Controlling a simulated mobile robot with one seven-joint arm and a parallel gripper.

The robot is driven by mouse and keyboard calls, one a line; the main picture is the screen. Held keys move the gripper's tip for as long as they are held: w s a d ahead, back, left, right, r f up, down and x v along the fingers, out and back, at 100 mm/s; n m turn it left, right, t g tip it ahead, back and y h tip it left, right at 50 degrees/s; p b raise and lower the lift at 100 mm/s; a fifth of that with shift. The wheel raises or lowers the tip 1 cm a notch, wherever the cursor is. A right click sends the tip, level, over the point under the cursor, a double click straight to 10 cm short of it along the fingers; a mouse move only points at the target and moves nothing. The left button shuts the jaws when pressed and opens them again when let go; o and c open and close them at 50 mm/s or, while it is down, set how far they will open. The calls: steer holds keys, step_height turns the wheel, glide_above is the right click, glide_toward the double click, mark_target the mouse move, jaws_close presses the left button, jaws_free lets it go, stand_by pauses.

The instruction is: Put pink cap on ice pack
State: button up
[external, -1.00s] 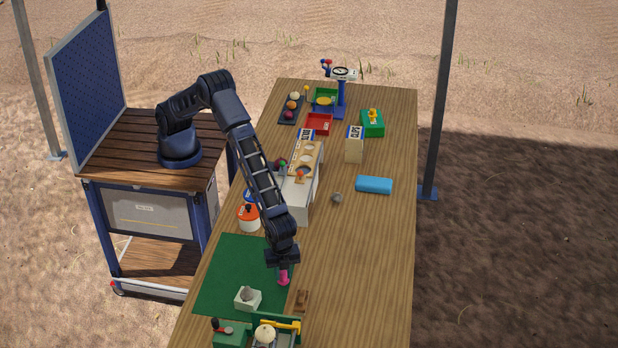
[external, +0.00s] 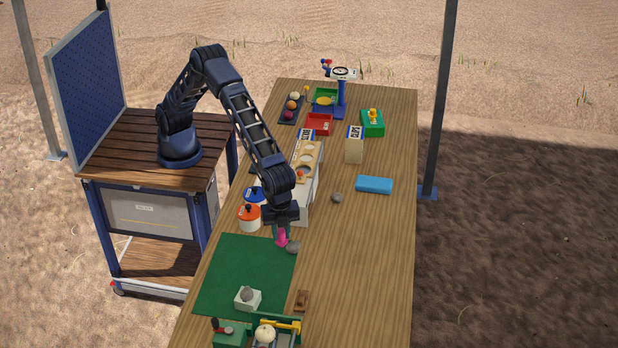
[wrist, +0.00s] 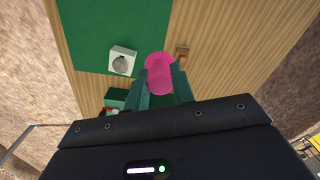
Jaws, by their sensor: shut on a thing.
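The pink cap (external: 282,237) is held in my gripper (external: 281,230), above the table near the upper right corner of the green mat. In the wrist view the pink cap (wrist: 159,74) sits between the two green fingers of my gripper (wrist: 160,80), which are shut on it. The ice pack (external: 374,185) is a light blue block lying flat on the right side of the table, apart from my gripper, to its right and farther back. It is not visible in the wrist view.
A grey stone (external: 292,248) lies just beside the cap, and another (external: 337,198) lies left of the ice pack.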

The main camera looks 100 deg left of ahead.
steer(key=shift+w+a+r, duration=0.2)
steer(key=w+a+n, duration=0.2)
steer(key=w+a, duration=0.8)
steer(key=a, duration=0.1)
steer(key=n, duration=0.7)
glide_above(374, 181)
step_height(374, 181, down, 17)
steer(key=shift+r, duration=0.15)
steer(key=o, duration=1)
steer(key=shift+c, duration=0.2)
